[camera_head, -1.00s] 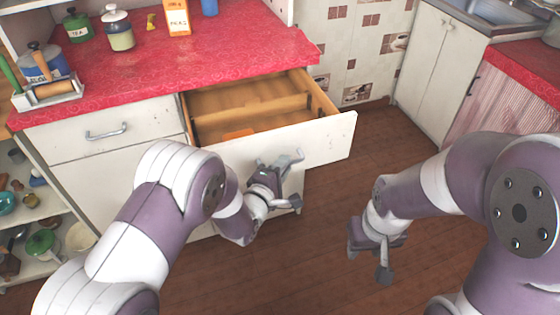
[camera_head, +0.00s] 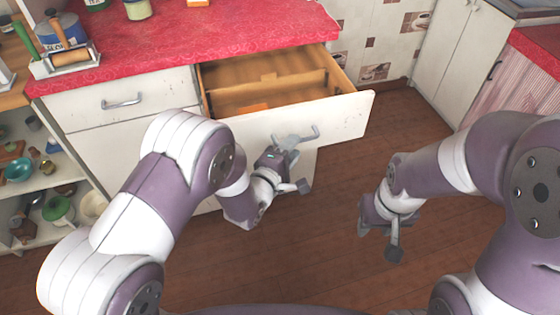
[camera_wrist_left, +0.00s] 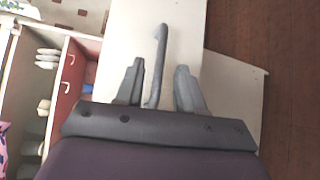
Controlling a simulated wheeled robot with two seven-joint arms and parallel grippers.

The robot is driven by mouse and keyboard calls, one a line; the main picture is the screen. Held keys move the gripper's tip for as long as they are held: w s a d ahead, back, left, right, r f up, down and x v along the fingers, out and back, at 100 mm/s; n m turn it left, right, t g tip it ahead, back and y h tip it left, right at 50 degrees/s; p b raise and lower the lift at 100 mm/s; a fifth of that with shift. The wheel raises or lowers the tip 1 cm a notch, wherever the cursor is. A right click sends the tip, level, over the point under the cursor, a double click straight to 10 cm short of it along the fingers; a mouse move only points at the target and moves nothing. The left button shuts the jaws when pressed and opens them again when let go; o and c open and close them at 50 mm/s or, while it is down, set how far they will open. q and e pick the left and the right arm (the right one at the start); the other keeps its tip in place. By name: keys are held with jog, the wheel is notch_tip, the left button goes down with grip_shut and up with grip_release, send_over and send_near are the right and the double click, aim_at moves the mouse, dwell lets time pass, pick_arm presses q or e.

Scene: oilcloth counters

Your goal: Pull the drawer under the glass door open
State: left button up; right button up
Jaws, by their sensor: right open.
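The white drawer (camera_head: 345,117) under the red counter stands pulled out, and its wooden inside shows. Its grey bar handle (camera_head: 310,135) is on the front. My left gripper (camera_head: 294,163) is at the drawer front, just below the handle in the head view. In the left wrist view its two fingers (camera_wrist_left: 160,85) are apart, with the handle (camera_wrist_left: 160,45) between them and gaps on both sides. My right gripper (camera_head: 379,236) is open and empty above the floor, right of the drawer. No glass door shows.
A shut drawer with a handle (camera_head: 122,101) is left of the open one. Open shelves (camera_head: 40,170) with dishes are at the far left. Jars and a rolling-pin holder (camera_head: 65,60) stand on the counter (camera_head: 200,50). Wooden floor (camera_head: 330,210) is clear on the right.

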pick_arm(q)
jog(key=v, duration=1)
jog(key=shift+p, duration=0.3)
jog(key=s+a+f+m+g+y, duration=0.6)
jog(key=s+a+f+m+g, duration=0.3)
jog(key=m, duration=0.4)
jog(key=s+a+r+m+g+y, duration=0.25)
jog(key=s+a+r+g, duration=0.2)
jog(key=r, duration=0.25)
notch_tip(320, 180, up, 16)
jog(key=w+a+n+p, duration=0.1)
jog(key=p, duration=1.2)
jog(key=shift+w+a+h+p, duration=0.35)
jog(key=shift+w+a+h, duration=0.05)
jog(key=shift+h, duration=0.05)
